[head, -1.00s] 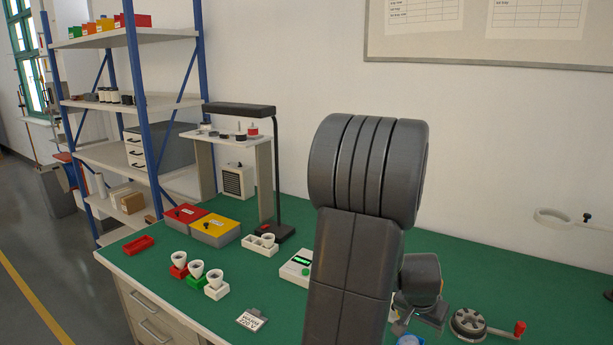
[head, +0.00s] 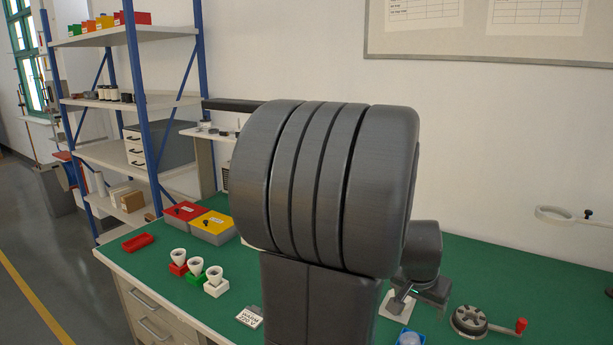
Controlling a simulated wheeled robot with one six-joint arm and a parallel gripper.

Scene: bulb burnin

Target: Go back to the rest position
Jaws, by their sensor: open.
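My arm fills the middle of the head view, its large dark grey elbow closest to the camera. My gripper (head: 418,294) shows only in part behind and to the right of the arm, low over the green bench (head: 470,265). It is open, and I see nothing held in it. A pale square plate (head: 395,308) shows just below it; I cannot tell whether they touch.
White cone-shaped pieces stand in red, green and white blocks (head: 216,286) at the front left. Red and yellow boxes (head: 212,227) stand behind them. A reel with a red-handled crank (head: 470,320) and a ring holder (head: 568,216) are at right. Shelving (head: 145,110) stands at left.

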